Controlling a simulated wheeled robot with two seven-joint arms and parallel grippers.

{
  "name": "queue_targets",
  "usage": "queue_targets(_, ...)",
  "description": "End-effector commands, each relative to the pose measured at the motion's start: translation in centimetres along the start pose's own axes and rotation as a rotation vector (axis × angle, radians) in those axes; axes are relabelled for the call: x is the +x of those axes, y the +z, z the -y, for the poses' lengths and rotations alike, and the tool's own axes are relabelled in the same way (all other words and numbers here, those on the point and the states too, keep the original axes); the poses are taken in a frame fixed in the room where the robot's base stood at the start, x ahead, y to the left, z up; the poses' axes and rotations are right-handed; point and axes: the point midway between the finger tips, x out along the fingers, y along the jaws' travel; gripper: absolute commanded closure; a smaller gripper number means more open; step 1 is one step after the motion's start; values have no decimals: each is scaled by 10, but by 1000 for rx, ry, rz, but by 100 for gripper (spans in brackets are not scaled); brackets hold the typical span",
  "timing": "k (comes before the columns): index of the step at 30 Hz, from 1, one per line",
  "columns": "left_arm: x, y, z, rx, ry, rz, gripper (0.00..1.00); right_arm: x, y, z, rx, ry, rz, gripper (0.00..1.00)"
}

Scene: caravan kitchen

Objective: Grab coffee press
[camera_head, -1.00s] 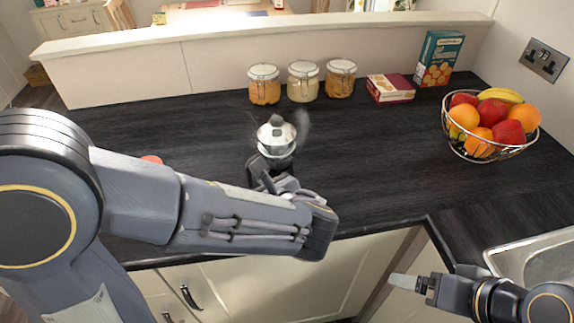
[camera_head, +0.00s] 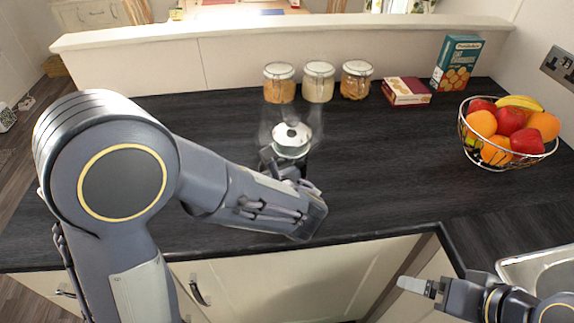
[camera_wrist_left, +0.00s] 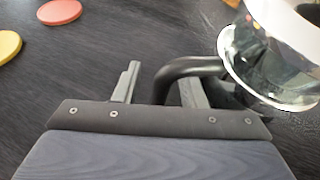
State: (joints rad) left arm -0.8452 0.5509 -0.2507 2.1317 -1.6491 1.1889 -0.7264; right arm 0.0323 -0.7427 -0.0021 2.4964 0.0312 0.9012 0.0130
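The coffee press (camera_head: 291,139) stands on the dark worktop, with a shiny metal lid on top. My left gripper (camera_head: 270,163) is at its near left side, and my own wrist hides the lower part of the press. In the left wrist view the metal rim of the press (camera_wrist_left: 265,70) is at the upper right. Its black curved handle (camera_wrist_left: 185,68) reaches between the two fingers of my left gripper (camera_wrist_left: 160,92). The fingers are apart, with a gap on the left of the handle. My right gripper (camera_head: 416,286) is low at the right, away from the press; its opening is unclear.
Several things stand at the back: glass jars (camera_head: 319,82), a red box (camera_head: 406,91) and a teal box (camera_head: 457,62). A wire fruit bowl (camera_head: 508,134) is at the right. Red (camera_wrist_left: 60,12) and yellow (camera_wrist_left: 8,45) discs lie left of the handle.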

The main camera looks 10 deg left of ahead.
Motion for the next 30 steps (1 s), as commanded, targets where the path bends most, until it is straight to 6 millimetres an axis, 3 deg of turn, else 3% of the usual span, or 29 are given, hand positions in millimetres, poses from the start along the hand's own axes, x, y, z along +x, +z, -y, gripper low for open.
queue_targets(1,0,0,0,0,0,0,62,0,0,0,0,0,0,7)
queue_targets(10,0,0,0,-1,0,0,100,0,0,0,0,0,0,7)
queue_targets(30,-2,4,1,-5,-1,3,100,-1,0,0,0,0,0,7)
